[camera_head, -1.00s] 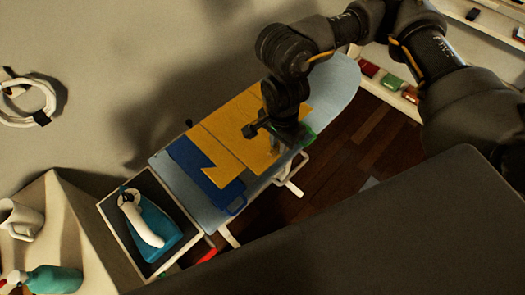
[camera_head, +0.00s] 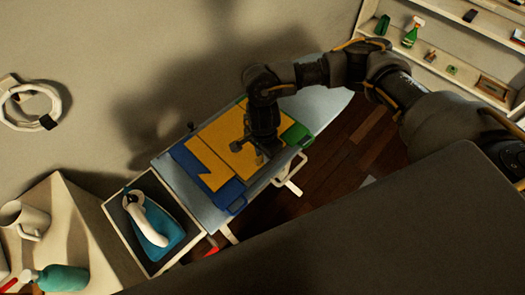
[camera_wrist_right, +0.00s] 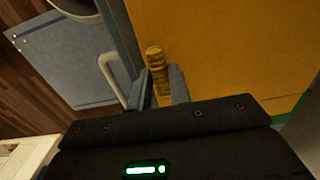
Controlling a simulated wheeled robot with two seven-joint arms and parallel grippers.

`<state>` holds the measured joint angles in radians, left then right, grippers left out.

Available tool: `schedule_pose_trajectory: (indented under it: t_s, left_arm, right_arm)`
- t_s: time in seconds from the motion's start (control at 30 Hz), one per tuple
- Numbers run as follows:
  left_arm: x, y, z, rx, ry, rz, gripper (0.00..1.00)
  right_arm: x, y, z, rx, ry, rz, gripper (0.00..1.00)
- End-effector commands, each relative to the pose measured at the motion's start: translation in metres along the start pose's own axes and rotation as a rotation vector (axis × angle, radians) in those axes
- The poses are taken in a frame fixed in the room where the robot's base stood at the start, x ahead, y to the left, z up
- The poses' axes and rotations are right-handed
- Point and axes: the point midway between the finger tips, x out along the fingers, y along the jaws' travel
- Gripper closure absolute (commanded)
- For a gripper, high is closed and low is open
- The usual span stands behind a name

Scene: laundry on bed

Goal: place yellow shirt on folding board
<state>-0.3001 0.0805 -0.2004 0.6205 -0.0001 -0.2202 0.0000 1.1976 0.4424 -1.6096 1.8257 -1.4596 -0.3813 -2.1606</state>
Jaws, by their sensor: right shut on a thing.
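The yellow shirt (camera_head: 216,143) lies mostly flat over the folding board (camera_head: 188,162). The board's blue end shows at the lower left and its green end at the upper right. My right gripper (camera_head: 246,145) is low over the shirt. In the right wrist view, my right gripper (camera_wrist_right: 160,85) is shut on a bunched bit of the yellow shirt (camera_wrist_right: 225,50), near the shirt's edge. The gripper and wrist hide part of the shirt in the head view. My left gripper is not in view.
The board rests on a light blue ironing board (camera_head: 325,103). A teal and white iron (camera_head: 152,222) stands in a tray at its lower left end. A mug (camera_head: 25,220) and a teal bottle (camera_head: 60,278) are at the left. Shelves with small items line the upper right.

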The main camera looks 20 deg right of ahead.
Motion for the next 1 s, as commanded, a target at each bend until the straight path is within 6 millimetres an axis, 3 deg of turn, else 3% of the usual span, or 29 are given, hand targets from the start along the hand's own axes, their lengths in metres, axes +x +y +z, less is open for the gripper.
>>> schedule_pose_trajectory:
  t_s: [0.23,0.27,0.43,0.77,1.0]
  left_arm:
    - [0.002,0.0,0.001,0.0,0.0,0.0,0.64]
    - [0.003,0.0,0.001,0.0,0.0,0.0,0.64]
    - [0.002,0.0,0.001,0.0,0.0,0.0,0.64]
    - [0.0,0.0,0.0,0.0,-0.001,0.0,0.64]
    - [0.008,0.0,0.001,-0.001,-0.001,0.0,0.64]
  right_arm:
    - [0.002,0.0,0.0,-0.001,0.0,-0.001,1.0]
    - [0.002,0.0,0.0,-0.001,0.0,0.0,0.79]
    - [0.001,0.0,0.0,-0.001,-0.001,0.0,0.59]
    - [-0.002,0.0,0.0,-0.002,0.0,-0.001,0.59]
    - [-0.035,-0.002,0.0,-0.006,0.001,-0.006,0.59]
